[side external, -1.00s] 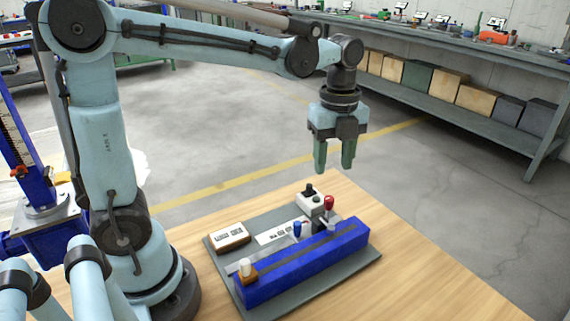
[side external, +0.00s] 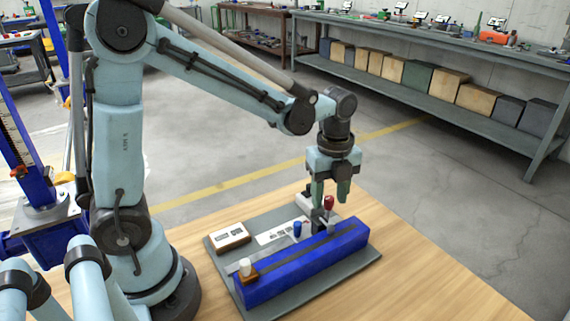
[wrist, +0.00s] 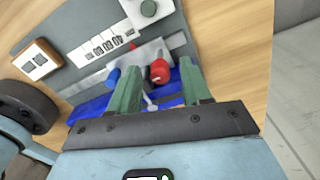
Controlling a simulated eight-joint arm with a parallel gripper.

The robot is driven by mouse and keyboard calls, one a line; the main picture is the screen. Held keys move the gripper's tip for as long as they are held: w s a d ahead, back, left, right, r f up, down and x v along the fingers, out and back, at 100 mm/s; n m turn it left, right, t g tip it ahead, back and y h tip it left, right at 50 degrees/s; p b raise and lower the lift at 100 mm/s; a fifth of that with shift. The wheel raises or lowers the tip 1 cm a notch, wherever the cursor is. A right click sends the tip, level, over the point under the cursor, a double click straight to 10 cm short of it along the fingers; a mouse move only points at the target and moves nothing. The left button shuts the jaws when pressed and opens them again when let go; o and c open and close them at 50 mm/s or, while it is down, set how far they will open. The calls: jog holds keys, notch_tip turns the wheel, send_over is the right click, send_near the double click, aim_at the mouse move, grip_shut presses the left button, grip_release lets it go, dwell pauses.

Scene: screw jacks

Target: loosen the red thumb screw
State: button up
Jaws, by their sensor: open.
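The red thumb screw (side external: 328,203) stands upright near the right part of the blue rail. In the wrist view the red screw (wrist: 160,72) shows between my two green fingers, with a gap on each side. My gripper (side external: 331,197) is open, points down and is at the screw's top in the side view. In the wrist view its fingertips (wrist: 159,68) are spread wide and hold nothing. The left finger's lower end is hard to make out against the dark parts behind it.
A blue-topped screw (side external: 297,230) stands just left of the red one. A display box (side external: 230,236) lies on the grey plate. A white box with a round knob (wrist: 148,8) is close behind.

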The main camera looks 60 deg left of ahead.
grip_shut()
